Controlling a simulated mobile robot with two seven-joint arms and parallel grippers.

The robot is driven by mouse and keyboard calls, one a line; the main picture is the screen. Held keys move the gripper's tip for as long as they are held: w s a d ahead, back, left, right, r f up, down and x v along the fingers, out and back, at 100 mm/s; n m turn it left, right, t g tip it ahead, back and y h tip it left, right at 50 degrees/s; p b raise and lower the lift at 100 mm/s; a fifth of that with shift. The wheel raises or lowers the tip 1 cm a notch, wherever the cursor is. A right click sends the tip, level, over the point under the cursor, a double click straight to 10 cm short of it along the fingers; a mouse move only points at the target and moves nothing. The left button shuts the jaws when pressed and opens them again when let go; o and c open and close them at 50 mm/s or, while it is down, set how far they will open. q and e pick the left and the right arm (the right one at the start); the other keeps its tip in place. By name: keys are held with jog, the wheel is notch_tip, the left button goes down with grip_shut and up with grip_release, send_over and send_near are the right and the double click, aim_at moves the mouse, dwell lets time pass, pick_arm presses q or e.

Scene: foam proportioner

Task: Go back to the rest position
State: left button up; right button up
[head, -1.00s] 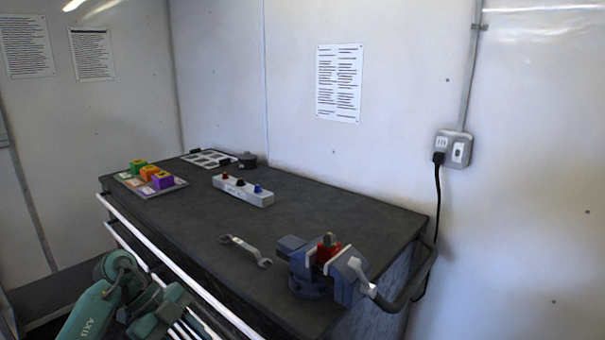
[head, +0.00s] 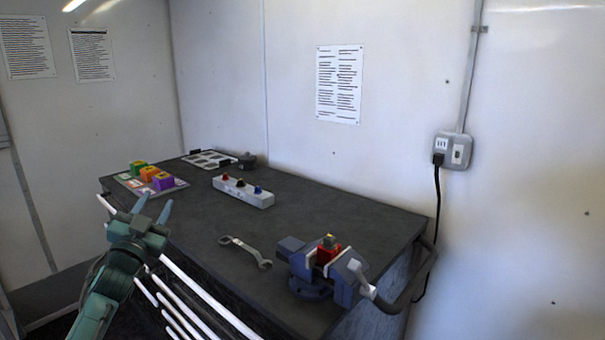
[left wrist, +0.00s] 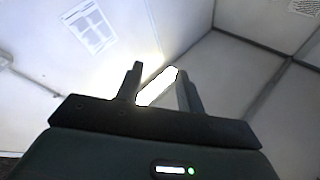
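My left gripper (head: 153,208) is raised in front of the workbench's left front edge in the head view, its two fingers pointing up and spread apart. The left wrist view also shows both fingers (left wrist: 158,85) apart with nothing between them; a bright ceiling light shows behind. It is apart from the bench objects. My right gripper is not in view.
The dark workbench (head: 300,225) bears a blue vise (head: 310,285) clamping a red part (head: 328,252), a wrench (head: 245,250), a button box (head: 243,191), a tray of coloured blocks (head: 150,180) and a white-slotted tray (head: 209,159). White rails (head: 200,290) line its front.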

pick_arm(q)
jog(key=w+a+f+n+g+y, duration=0.1)
jog(key=a+f+n+g+y, duration=0.25)
jog(key=f, duration=0.35)
jog(key=s+d+f+g+h, duration=0.1)
jog(key=s+d+f+g, duration=0.1)
jog(key=s+d+f, duration=0.45)
jog(key=s+d+f+g+h, duration=0.2)
jog(key=s+f, duration=0.2)
jog(key=f, duration=0.5)
jog(key=s+d+f+g, duration=0.1)
jog(key=s+d+f, duration=0.3)
jog(key=s, duration=0.5)
jog(key=s+d+f+g+h, duration=0.1)
jog(key=s+d+f, duration=0.2)
jog(key=s, duration=0.7)
jog(key=s+d+f+g+h, duration=0.1)
jog(key=s+d+f, duration=0.3)
jog(key=s, duration=0.6)
jog(key=shift+d+f+g, duration=0.35)
jog(key=shift+d+g, duration=0.2)
jog(key=shift+d, duration=0.45)
